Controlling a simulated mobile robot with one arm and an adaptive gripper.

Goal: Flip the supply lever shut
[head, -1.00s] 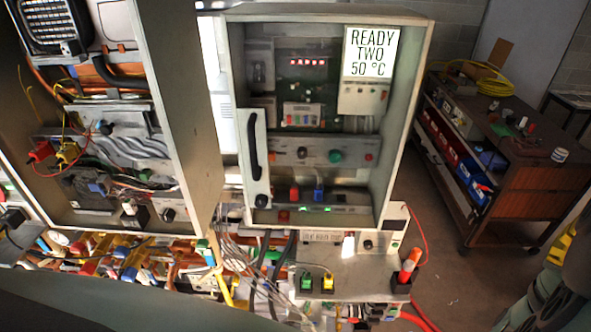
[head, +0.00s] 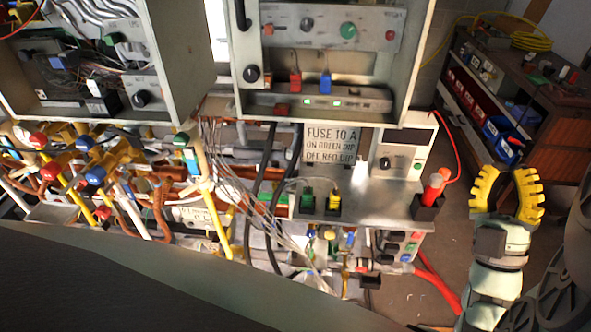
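No part is readably marked as the supply lever, so I cannot tell which one it is. Pipes with coloured valve handles run under the left cabinet, among them a red handle (head: 38,141), a blue handle (head: 95,176) and a green one (head: 181,140). A red lever (head: 295,83) and a blue lever (head: 325,84) stand in the open middle cabinet. My gripper (head: 508,172) has yellow ridged fingers, spread apart with nothing between them. It points up at the right, over the floor, clear of the cabinets and pipes.
A metal shelf (head: 380,205) below the middle cabinet holds green and yellow plugs and a red-topped black holder (head: 429,195). A sign (head: 331,145) reads "FUSE TO A". Loose wires and black hoses hang beside the pipes. A wooden cart (head: 545,150) stands behind my gripper.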

